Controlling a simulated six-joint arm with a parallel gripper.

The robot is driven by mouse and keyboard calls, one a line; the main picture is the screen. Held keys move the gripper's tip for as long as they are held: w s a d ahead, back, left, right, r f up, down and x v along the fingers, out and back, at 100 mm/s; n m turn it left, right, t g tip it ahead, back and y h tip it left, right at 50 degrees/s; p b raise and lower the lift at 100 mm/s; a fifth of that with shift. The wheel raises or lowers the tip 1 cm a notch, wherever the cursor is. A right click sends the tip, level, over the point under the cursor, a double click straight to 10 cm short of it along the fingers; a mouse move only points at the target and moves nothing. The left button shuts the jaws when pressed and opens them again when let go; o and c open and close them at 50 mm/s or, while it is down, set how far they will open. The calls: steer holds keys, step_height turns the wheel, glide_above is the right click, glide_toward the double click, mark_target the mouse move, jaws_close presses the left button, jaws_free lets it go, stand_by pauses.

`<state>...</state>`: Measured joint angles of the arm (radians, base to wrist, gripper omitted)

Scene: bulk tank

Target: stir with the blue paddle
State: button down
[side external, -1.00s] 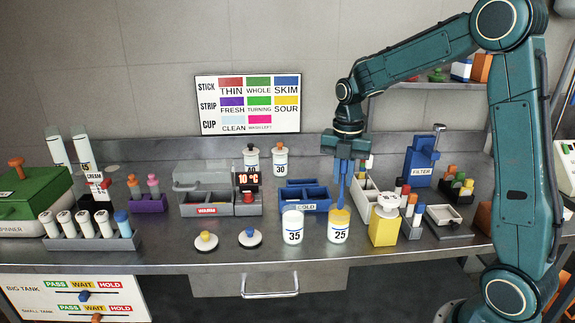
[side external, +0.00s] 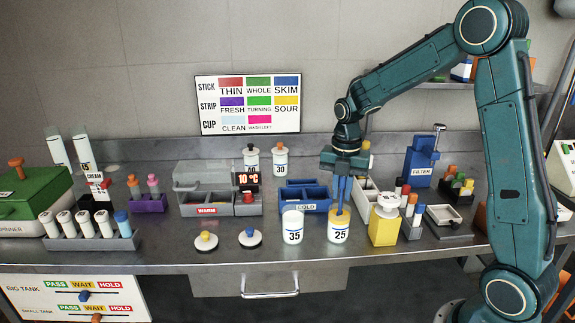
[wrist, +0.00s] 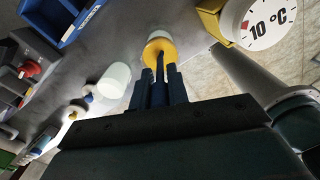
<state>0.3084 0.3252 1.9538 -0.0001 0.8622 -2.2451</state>
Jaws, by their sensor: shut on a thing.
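My gripper (side external: 343,188) is shut on the blue paddle (side external: 341,207) and holds it upright over the cup marked 25 (side external: 338,235). The paddle's lower end goes into that cup's yellow contents. In the wrist view the dark blue paddle (wrist: 160,68) stands between my fingertips (wrist: 161,80), and its lower end meets the yellow inside of the cup (wrist: 158,47). The part below the surface is hidden. The cup marked 35 (side external: 293,227), with white contents, stands just left of cup 25.
A yellow box with a white dial (side external: 385,220) stands close to the right of cup 25. The blue COLD bin (side external: 305,207) is behind the cups. Two round white pieces with knobs, one yellow (side external: 206,243) and one blue (side external: 249,239), lie to the left. The front bench edge is clear.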

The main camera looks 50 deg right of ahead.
steer(key=shift+f, duration=0.95)
steer(key=shift+f, duration=0.2)
steer(key=shift+w+a, duration=0.1)
steer(key=shift+a, duration=0.05)
